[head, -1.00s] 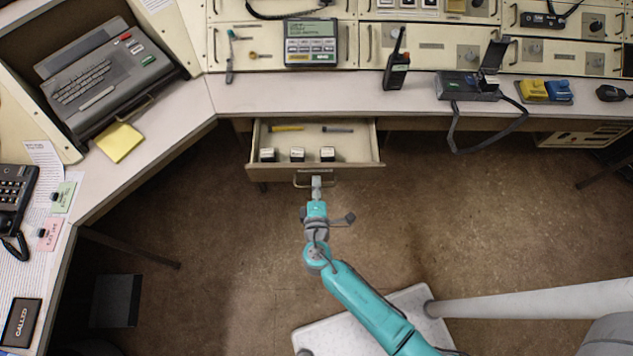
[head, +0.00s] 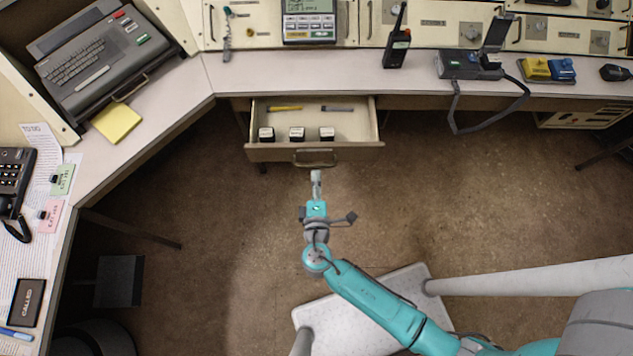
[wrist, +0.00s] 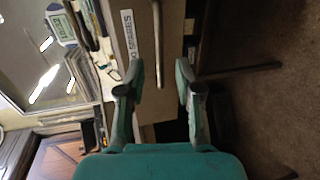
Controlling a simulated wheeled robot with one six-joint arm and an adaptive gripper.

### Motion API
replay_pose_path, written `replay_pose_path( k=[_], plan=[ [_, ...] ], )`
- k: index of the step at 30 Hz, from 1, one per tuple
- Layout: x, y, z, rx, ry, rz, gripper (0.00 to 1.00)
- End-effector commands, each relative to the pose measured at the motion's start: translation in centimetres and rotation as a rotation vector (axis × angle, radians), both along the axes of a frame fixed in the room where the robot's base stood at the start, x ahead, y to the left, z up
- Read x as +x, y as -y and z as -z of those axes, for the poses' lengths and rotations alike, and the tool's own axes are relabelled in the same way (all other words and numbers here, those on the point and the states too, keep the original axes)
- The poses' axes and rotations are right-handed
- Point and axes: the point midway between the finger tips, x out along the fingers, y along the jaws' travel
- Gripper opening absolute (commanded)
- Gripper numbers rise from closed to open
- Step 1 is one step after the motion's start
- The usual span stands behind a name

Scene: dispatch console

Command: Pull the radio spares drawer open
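The radio spares drawer (head: 270,153) stands open below the desk, pulled out toward me. Several small dark-and-white boxes, a yellow item and a grey item lie inside it. Its bar handle (head: 315,163) is on the front face. My gripper (head: 316,178) is just in front of the handle, apart from it. The handle (wrist: 157,45) shows ahead of the fingers, beside a label (wrist: 129,34) ending in "SPARES" on the drawer front.
The desk (head: 300,75) carries a handheld radio (head: 397,42), a handset unit (head: 470,65) and a yellow notepad (head: 117,122). A typewriter-like keyboard (head: 90,70) stands at left. The floor (head: 240,230) in front of the drawer is clear around my arm.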

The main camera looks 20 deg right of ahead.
Motion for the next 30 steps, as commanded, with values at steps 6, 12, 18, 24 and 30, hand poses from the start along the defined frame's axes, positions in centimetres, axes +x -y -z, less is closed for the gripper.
replay_pose_path(
  k=[6,12,18,24,30],
  plan=[
    [-2.9,-1.0,-0.6,-0.001,0.000,-0.005,0.35],
    [-4.7,-1.6,-1.0,0.000,-0.001,-0.004,0.35],
    [-5.6,-1.8,-1.2,0.001,-0.001,-0.001,0.35],
    [-5.7,-1.8,-1.2,0.000,0.000,0.000,0.35],
    [-5.6,-1.8,-1.2,0.000,0.000,0.000,0.35]
  ],
)
